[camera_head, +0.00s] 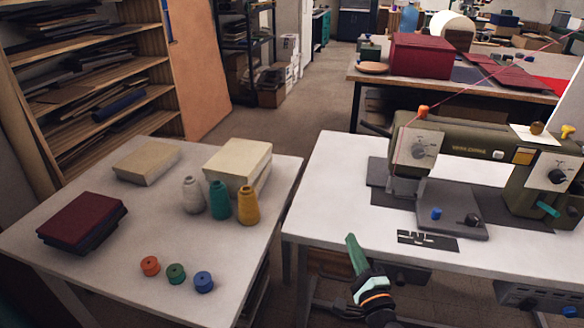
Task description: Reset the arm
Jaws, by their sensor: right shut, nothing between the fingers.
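My right gripper (352,240) shows at the bottom centre, with its dark arm rising from the lower edge. Its green fingers are shut and hold nothing. It is at the front edge of the white sewing table (330,170), left of the small black plate on it. I cannot tell whether it touches the table. My left gripper is not in view.
An olive sewing machine (470,145) stands on the sewing table. The left table (110,240) holds thread cones (219,200), small spools (176,273), dark red covers (80,218) and pale blocks (238,165). A bench with a red box (420,55) stands behind.

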